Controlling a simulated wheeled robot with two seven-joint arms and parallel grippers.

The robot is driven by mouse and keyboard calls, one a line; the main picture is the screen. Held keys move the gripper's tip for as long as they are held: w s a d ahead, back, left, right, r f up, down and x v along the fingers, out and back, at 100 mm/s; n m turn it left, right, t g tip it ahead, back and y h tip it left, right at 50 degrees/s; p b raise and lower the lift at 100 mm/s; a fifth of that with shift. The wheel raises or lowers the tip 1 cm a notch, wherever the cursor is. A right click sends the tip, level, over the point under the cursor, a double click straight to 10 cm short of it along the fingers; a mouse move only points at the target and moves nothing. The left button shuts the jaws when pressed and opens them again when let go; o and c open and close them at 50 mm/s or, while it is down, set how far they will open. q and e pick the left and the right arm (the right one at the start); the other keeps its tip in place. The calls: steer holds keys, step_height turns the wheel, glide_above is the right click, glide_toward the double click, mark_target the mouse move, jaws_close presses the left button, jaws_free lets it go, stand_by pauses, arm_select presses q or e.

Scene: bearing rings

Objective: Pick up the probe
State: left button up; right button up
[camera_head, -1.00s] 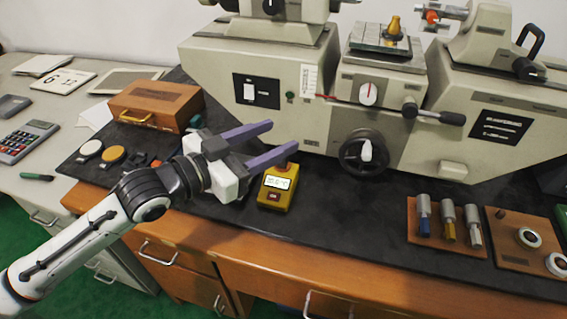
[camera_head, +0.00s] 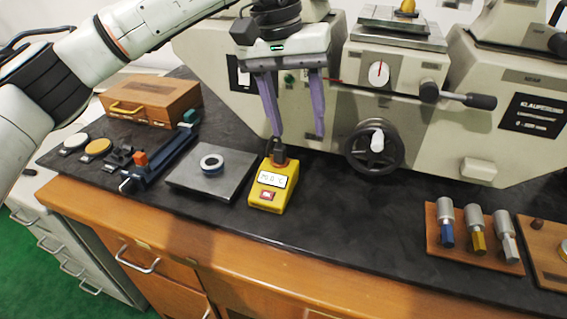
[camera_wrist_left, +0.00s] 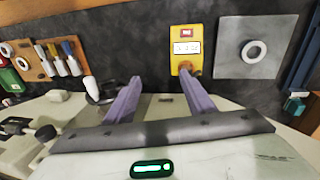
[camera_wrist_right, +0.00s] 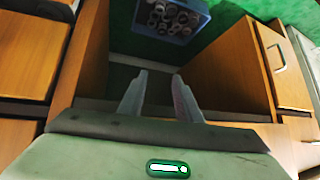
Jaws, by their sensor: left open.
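A yellow meter (camera_head: 270,188) with a lit display stands on the dark bench top. A short dark upright piece (camera_head: 280,155), which looks like the probe, stands in a reddish seat at its back end. My left gripper (camera_head: 298,136) points down, open and empty, above and behind the meter. Its picture-left finger is close to the dark piece; I cannot tell if they touch. In the left wrist view the meter (camera_wrist_left: 186,42) lies just beyond the right finger, which partly covers its seat end. My right gripper (camera_wrist_right: 160,75) is open and empty, seen only in its wrist view.
A grey plate (camera_head: 225,185) with a ring (camera_head: 212,164) lies left of the meter. The large machine (camera_head: 420,135) with its handwheel (camera_head: 374,146) stands close behind. A rack of plug gauges (camera_head: 474,240) is at right. A blue crate (camera_wrist_right: 172,18) shows below my right gripper.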

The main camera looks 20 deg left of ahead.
mark_target(279, 147)
arm_select(q)
steer(key=a, duration=0.1)
steer(key=w+a+r+y, duration=0.1)
steer(key=a+y, duration=0.1)
steer(key=shift+w+a+r+m+t, duration=0.15)
steer(key=shift+a+m+t, duration=0.15)
steer(key=shift+a+m, duration=0.1)
steer(key=shift+f, duration=0.3)
steer(key=f, duration=0.6)
steer(key=w+f, duration=0.1)
steer(key=f, duration=0.2)
steer(key=shift+f, duration=0.2)
steer(key=c, duration=1.1)
